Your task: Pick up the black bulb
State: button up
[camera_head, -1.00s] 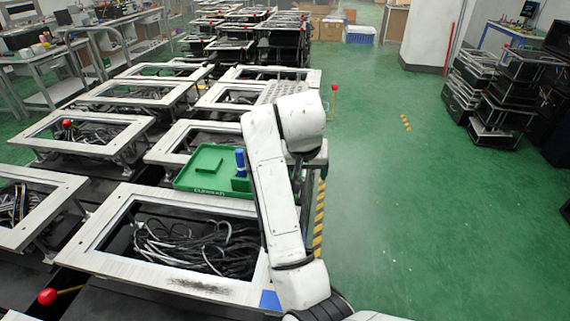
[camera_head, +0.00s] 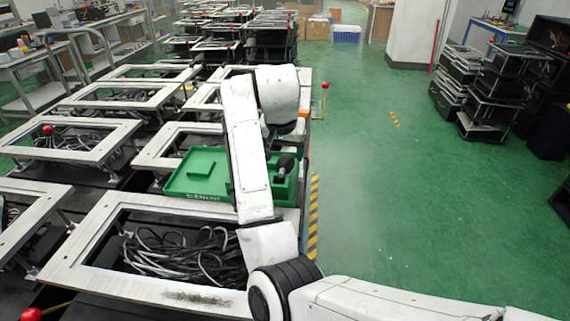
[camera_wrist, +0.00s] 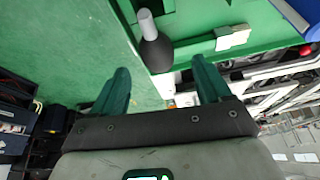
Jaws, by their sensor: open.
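The black bulb (camera_wrist: 156,52) shows in the wrist view, with a dark rounded body and a grey stem. It is in the green tray (camera_wrist: 200,22), close to the tray's edge. In the head view a dark rounded shape that looks like the bulb (camera_head: 286,164) shows at the right part of the tray (camera_head: 180,186), just right of my arm. My gripper (camera_wrist: 163,80) is open, with its two green fingers apart and nothing between them. The bulb lies ahead of the gap between the fingertips, apart from both. In the head view my fingers cannot be made out clearly.
A pale block (camera_wrist: 233,38) is in the tray beside the bulb. A blue object (camera_wrist: 299,17) shows at the wrist view's upper right. White frames with cables (camera_head: 185,256) surround the tray. A red-knobbed lever (camera_head: 325,87) stands behind. Open green floor (camera_head: 400,200) lies to the right.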

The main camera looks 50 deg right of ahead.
aim_at(286, 157)
jog(key=shift+d+p+x, duration=0.1)
jog(key=shift+p+x, duration=0.05)
jog(key=shift+x, duration=1.05)
jog(key=shift+d+p+x, duration=0.15)
jog(key=shift+x, duration=1)
jog(key=shift+c, duration=0.4)
jog(key=shift+r, duration=0.1)
jog(key=c, duration=1.1)
jog(key=shift+c, duration=0.2)
